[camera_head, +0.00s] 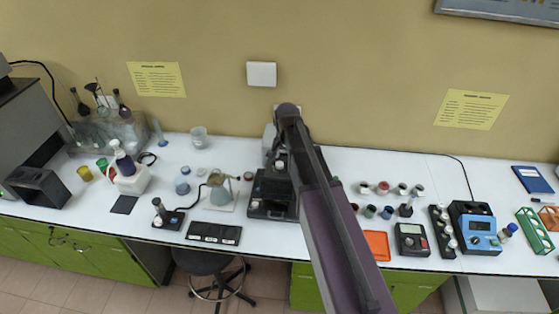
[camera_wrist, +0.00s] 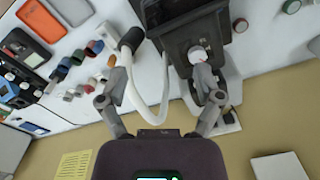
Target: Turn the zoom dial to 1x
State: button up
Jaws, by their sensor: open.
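A black instrument (camera_wrist: 215,30) fills the upper middle of the wrist view. A round pale knob (camera_wrist: 198,54), which looks like the zoom dial, sits on its side; its markings are too small to read. My gripper (camera_wrist: 160,74) is open and empty, fingers spread wide. The right fingertip is close to the knob; I cannot tell whether they touch. The left fingertip is near a black cylinder (camera_wrist: 132,40) and white cable. In the head view the black instrument (camera_head: 268,196) stands on the bench, partly hidden by my arm, which also hides my gripper.
A white cable (camera_wrist: 163,85) loops between my fingers. A flask on a stand (camera_head: 220,193) is left of the instrument. Several small jars (camera_head: 383,187), an orange tray (camera_head: 377,246) and a blue meter (camera_head: 478,228) are to the right. The wall is close behind.

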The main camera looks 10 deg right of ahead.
aim_at(280, 164)
jog(key=w+m, duration=0.6)
jog(key=w, duration=0.5)
jog(key=shift+w, duration=0.3)
jog(key=shift+f, duration=0.15)
notch_tip(280, 164, down, 14)
jog(key=b, duration=1.4)
jog(key=shift+r, duration=0.25)
jog(key=c, duration=1.2)
